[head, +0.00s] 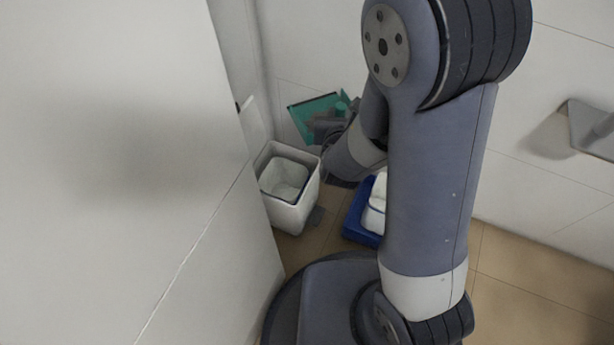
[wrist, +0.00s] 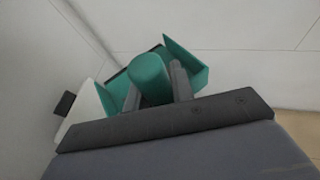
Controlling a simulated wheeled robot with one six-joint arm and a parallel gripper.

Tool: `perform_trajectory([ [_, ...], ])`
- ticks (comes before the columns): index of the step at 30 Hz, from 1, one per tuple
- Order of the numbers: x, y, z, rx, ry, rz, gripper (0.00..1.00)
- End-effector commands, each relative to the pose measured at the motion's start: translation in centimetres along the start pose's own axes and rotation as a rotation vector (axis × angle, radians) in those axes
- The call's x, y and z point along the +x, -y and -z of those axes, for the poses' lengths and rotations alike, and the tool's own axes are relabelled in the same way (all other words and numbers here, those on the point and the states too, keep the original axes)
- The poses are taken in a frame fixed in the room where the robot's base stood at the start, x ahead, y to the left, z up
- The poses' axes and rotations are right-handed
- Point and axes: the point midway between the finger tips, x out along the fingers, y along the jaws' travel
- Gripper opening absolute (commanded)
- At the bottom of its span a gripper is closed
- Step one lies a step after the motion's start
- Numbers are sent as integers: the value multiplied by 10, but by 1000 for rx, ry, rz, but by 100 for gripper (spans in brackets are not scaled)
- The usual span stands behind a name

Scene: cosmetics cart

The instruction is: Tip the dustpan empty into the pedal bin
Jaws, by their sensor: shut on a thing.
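The green dustpan (head: 314,108) shows in the head view beyond the pedal bin, raised above the floor near the back wall. My gripper (head: 338,118) is shut on its handle. In the wrist view the rounded green handle (wrist: 150,77) sits between the two grey fingers of my gripper (wrist: 155,88), with the pan (wrist: 190,68) behind it. The pan's contents cannot be made out. The white pedal bin (head: 291,211) stands open on the floor, left of my forearm, with a pale inner bucket (head: 287,176). The dustpan is up and to the right of the bin's mouth.
A blue tray (head: 357,218) with white items (head: 377,195) on it lies right of the bin, partly hidden by my arm. A large white panel (head: 130,180) borders the left side. A grey ledge (head: 590,128) juts from the right wall. Tiled floor at lower right is clear.

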Motion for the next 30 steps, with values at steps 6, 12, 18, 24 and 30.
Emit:
perform_trajectory([
  [6,8,-18,45,-18,3,-46,0],
  [12,12,-32,79,-35,1,-87,0],
  [18,15,-46,113,-52,2,-128,0],
  [24,17,-59,145,-68,1,-167,0],
  [30,17,-68,165,-79,2,-194,0],
])
